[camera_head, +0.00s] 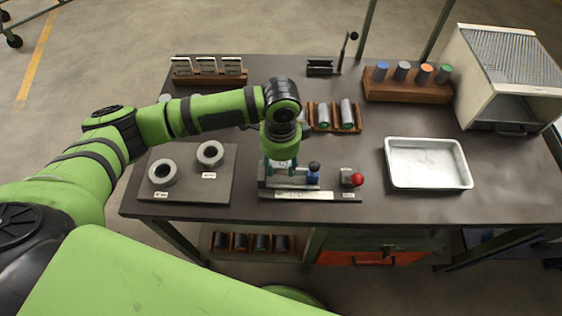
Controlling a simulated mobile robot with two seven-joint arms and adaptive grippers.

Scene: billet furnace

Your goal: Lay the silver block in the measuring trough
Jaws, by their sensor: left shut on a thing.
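My left gripper (281,165) points straight down over the left part of the measuring trough (305,195), near the table's front edge. It is shut on what looks like the silver block, which the fingers and wrist mostly hide. I cannot tell whether the block touches the trough floor. The trough is a low grey fixture with a pale scale strip along its front, a blue-and-black piece (313,173) beside the gripper and a red knob (357,179) at its right end. My right gripper is out of view.
A plate with two grey rings (210,154) lies left of the trough. A white tray (428,185) is to the right. Behind stand a rack with silver cylinders (347,113), a wooden rack (408,92) with coloured-end pieces and a box furnace (480,100). The table centre-right is clear.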

